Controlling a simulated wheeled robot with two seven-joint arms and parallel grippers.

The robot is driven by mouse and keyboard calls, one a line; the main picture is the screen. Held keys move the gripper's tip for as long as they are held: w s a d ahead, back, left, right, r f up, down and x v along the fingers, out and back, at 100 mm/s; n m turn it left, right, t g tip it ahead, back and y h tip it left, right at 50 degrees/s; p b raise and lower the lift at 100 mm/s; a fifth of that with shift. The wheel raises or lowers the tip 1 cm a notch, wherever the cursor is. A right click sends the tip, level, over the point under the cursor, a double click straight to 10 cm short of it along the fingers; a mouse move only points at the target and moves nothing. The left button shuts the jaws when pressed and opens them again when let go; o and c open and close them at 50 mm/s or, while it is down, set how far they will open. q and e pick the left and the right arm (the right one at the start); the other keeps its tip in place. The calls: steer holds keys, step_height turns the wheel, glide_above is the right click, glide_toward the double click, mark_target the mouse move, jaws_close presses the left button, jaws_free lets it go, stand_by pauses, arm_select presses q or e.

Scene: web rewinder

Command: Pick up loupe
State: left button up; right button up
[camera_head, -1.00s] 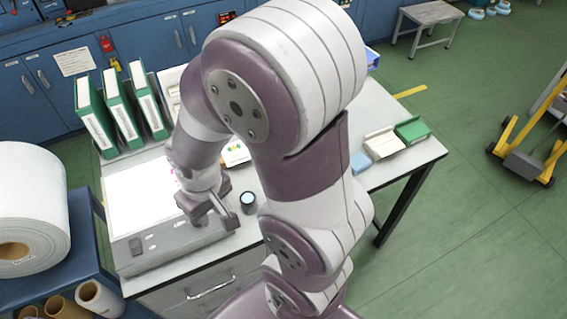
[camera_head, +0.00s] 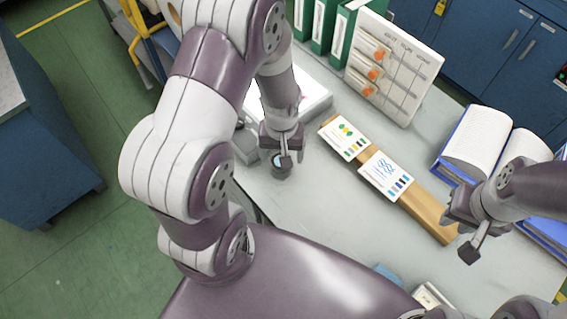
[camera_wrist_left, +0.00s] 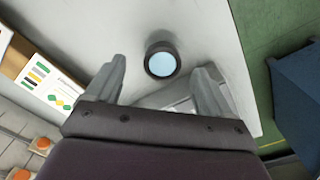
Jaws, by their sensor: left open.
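The loupe (camera_head: 281,171), a short dark cylinder with a pale blue lens, stands on the grey table near its edge. In the left wrist view the loupe (camera_wrist_left: 162,61) is upright, just beyond and between the fingertips, with clear gaps on both sides. My left gripper (camera_head: 284,157) is open and empty; in the head view it hangs above the loupe and covers part of it. In the left wrist view its two fingers (camera_wrist_left: 161,76) are spread apart. My right gripper (camera_head: 466,230) is at the right side, over the table, with its fingers apart and nothing between them.
A wooden strip with printed cards (camera_head: 385,176) lies right of the loupe. A light panel (camera_head: 305,92) lies behind my left gripper. Green binders (camera_head: 325,22), a white board with orange knobs (camera_head: 395,65) and an open book (camera_head: 478,140) stand farther back. Bare table lies between loupe and cards.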

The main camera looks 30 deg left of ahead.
arm_select(q)
steer(key=f, duration=0.4)
steer(key=shift+s+a+f, duration=0.15)
steer(key=shift+a+f, duration=0.05)
steer(key=shift+d+f, duration=0.25)
steer(key=shift+f, duration=0.05)
steer(key=shift+a, duration=0.25)
steer(key=c, duration=0.9)
steer(key=shift+d, duration=0.1)
steer(key=shift+c, duration=1.1)
